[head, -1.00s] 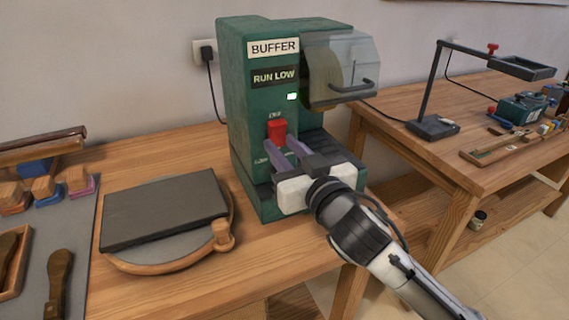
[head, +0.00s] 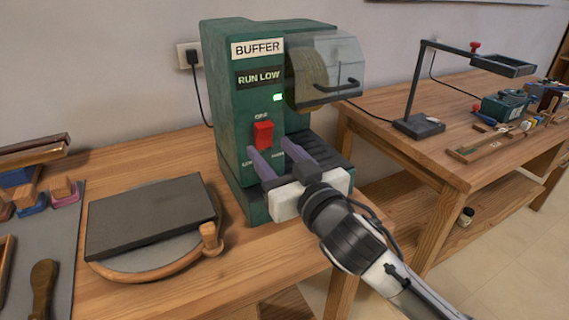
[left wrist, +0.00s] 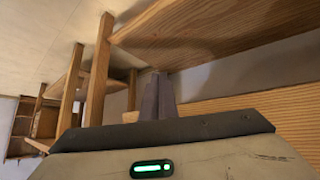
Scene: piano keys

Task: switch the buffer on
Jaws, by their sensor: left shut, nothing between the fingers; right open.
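The green buffer (head: 232,125) stands on the wooden bench in the head view, with a "RUN LOW" plate and a lit green lamp (head: 278,97). A red switch (head: 263,134) is on its front face below the lamp. My right gripper (head: 267,147) is open and empty in front of the buffer. Its fingers lie just below the switch, one toward each side; I cannot tell whether either touches the face. Part of the labels beneath the switch is hidden. My left gripper (left wrist: 158,96) shows only in the left wrist view, shut and empty, beneath a wooden tabletop.
A dark slab (head: 150,215) on a round wooden-rimmed base lies left of the buffer. The buffer's wheel (head: 308,82) sits under a clear guard at its right. A second table (head: 400,140) with a lamp stands right. Bare bench lies between slab and buffer.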

